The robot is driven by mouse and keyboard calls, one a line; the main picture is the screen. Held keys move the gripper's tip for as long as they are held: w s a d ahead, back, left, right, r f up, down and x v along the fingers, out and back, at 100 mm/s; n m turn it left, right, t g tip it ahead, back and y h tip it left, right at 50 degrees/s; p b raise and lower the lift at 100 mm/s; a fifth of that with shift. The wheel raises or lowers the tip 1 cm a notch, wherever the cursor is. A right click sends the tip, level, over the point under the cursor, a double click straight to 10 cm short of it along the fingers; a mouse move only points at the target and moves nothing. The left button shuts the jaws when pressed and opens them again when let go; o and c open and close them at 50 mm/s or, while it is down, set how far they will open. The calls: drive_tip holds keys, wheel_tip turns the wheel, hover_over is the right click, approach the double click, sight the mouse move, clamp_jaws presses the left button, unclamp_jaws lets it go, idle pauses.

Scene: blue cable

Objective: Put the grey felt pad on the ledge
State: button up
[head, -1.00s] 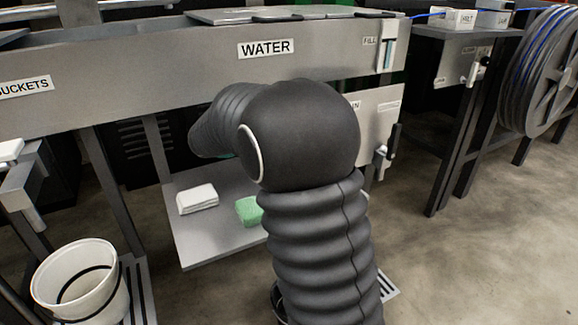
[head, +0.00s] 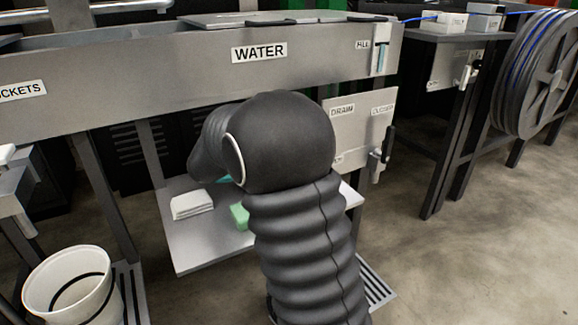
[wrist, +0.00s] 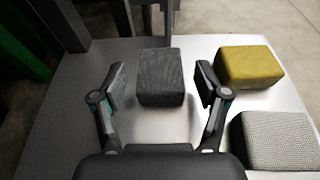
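In the wrist view the grey felt pad (wrist: 160,70), a dark grey block, lies on a pale flat surface. My gripper (wrist: 161,86) is open, with one finger to the left and one to the right of the pad. Gaps show between the fingers and the pad's sides. In the head view my arm hides the gripper and the grey pad. A pale shelf (head: 205,250) sits under the water trough there; I cannot tell whether it is the ledge.
A yellow block (wrist: 250,65) and a light textured pad (wrist: 275,140) lie right of the grey pad. The head view shows a folded white cloth (head: 192,204) and a green block (head: 239,217) on the shelf. A white bucket (head: 72,285) stands at lower left.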

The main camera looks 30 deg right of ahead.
drive_tip(key=shift+r, duration=0.15)
drive_tip(key=v, duration=1.1)
drive_tip(key=shift+a+r, duration=0.1)
drive_tip(key=shift+a, duration=0.3)
drive_tip(key=s+m+y, duration=0.1)
drive_tip(key=s, duration=0.1)
drive_tip(key=s+d+m+y, duration=0.1)
drive_tip(key=s, duration=0.2)
drive_tip(key=s+d+m+y, duration=0.1)
drive_tip(key=s+m, duration=0.1)
drive_tip(key=s, duration=0.1)
drive_tip(key=shift+s+d+g+y, duration=0.1)
drive_tip(key=shift+d+g+y, duration=0.05)
drive_tip(key=shift+g+y, duration=0.2)
drive_tip(key=s+m+y, duration=0.1)
drive_tip(key=s, duration=0.1)
drive_tip(key=s+f+m+y, duration=0.1)
drive_tip(key=s, duration=0.2)
drive_tip(key=s+m+t+y, duration=0.1)
drive_tip(key=s+m+y, duration=0.1)
drive_tip(key=shift+s+a+f, duration=0.15)
drive_tip(key=shift+s+a, duration=0.2)
drive_tip(key=shift+s, duration=0.05)
drive_tip(key=s+a+f+m+t+y, duration=0.2)
drive_tip(key=s+a+m+t+y, duration=0.2)
drive_tip(key=s+a+m+y, duration=0.3)
drive_tip(key=s+m, duration=0.3)
drive_tip(key=s, duration=0.1)
drive_tip(key=shift+s+f+t, duration=0.2)
drive_tip(key=shift+t, duration=0.15)
